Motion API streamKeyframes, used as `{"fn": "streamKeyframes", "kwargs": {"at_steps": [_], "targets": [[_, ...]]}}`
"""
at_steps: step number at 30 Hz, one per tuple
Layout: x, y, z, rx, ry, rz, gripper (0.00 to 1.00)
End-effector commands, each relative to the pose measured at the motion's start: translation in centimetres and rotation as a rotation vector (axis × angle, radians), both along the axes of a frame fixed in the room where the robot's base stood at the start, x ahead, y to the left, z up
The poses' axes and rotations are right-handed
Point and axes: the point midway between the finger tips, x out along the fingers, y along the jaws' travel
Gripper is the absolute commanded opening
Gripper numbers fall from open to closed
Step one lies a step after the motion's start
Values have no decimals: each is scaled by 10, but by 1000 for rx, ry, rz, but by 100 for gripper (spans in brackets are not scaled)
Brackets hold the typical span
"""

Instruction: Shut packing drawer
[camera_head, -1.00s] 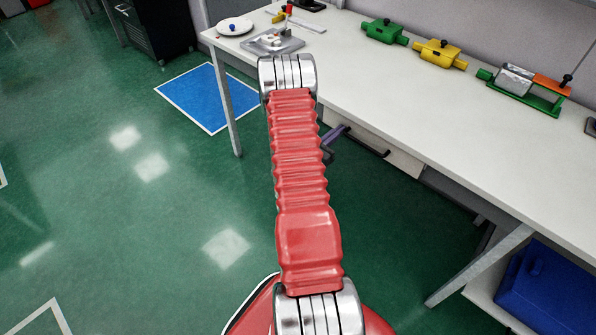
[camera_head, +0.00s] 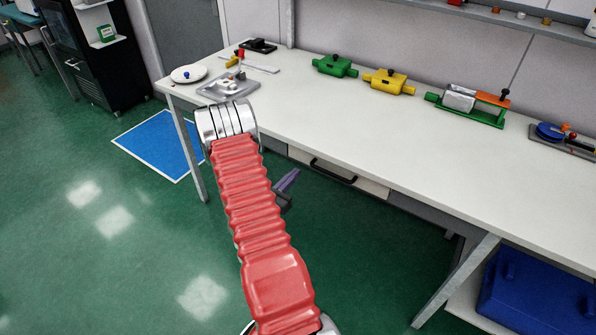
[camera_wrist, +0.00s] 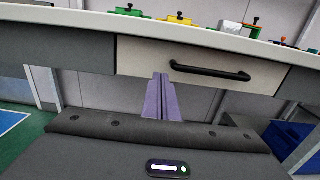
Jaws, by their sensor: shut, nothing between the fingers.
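The packing drawer (camera_head: 375,186) has a pale front with a black bar handle (camera_head: 333,171) and sits under the white bench top. In the wrist view the drawer front (camera_wrist: 140,57) and its handle (camera_wrist: 210,71) face me. The front looks close to flush with the grey panel beside it; a small gap cannot be told. My gripper, with purple fingers (camera_wrist: 162,98), is shut and empty. It is in front of the drawer, below and left of the handle, and looks apart from it. In the head view my gripper (camera_head: 288,181) is partly hidden by my red arm.
The white bench (camera_head: 420,140) carries a grey tray (camera_head: 228,88), a plate (camera_head: 188,73) and green (camera_head: 335,66), yellow (camera_head: 389,82) and orange-topped (camera_head: 470,103) fixtures. A bench leg (camera_head: 456,280) and a blue bin (camera_head: 535,305) stand at right. Green floor is open at left.

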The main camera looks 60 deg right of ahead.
Motion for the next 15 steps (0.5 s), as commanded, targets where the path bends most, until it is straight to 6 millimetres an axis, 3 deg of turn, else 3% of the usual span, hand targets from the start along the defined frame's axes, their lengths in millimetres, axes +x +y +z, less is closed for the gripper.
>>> {"fn": "streamKeyframes", "kwargs": {"at_steps": [9, 15], "targets": [[5, 53, 0, 1, 0, 2, 0], [6, 69, 0, 1, 1, -1, 0]]}}
